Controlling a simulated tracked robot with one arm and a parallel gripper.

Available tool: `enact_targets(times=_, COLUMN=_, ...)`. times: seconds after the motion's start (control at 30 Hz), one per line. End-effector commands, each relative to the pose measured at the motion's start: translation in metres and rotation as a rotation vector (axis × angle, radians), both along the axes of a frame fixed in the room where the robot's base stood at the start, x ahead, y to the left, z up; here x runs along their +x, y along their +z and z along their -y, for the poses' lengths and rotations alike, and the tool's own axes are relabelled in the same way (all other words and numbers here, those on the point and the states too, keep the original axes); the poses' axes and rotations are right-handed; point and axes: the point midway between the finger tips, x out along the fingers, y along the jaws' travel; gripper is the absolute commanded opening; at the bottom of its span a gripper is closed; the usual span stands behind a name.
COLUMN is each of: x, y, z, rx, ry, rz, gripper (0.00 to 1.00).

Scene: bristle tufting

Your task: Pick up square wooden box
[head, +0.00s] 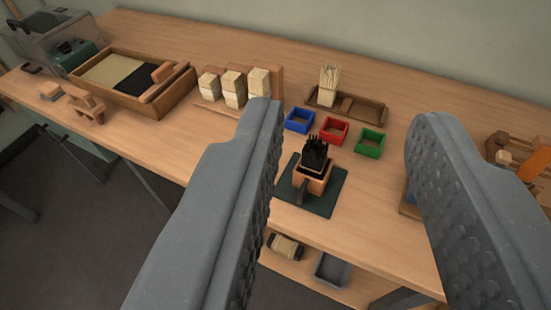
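My gripper (345,115) is open and empty, its two grey fingers spread wide in the foreground above the bench. Between the fingers, farther away, a small square orange-brown wooden box (316,184) stands on a dark green mat (322,207). Black bristles (316,155) stick up out of the box, and a dark handle-like piece is at its front left. The fingers are apart from the box. I cannot tell for certain that this is the box the task names.
Blue (299,120), red (334,131) and green (370,143) trays lie behind the mat. Beyond them, a wooden holder (372,111) carries a pale bristle bundle. Pale bristle blocks (233,89) stand at left, beside a large divided tray (172,104). Wooden items (510,150) crowd the right.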

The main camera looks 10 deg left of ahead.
Motion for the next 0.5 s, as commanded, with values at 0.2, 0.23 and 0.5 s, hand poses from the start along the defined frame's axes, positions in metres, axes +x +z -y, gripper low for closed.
enact_targets(times=0.2, x=-0.0002, y=0.0003, z=0.0002, rx=0.0, ry=0.0, rz=0.001, gripper=0.36)
enact_targets(times=0.23, x=-0.0001, y=0.0002, z=0.0002, rx=0.0, ry=0.0, rz=0.001, gripper=0.36)
enact_targets(times=0.5, x=0.0075, y=-0.0046, z=-0.0046, rx=0.005, ry=0.004, rz=-0.009, gripper=0.75)
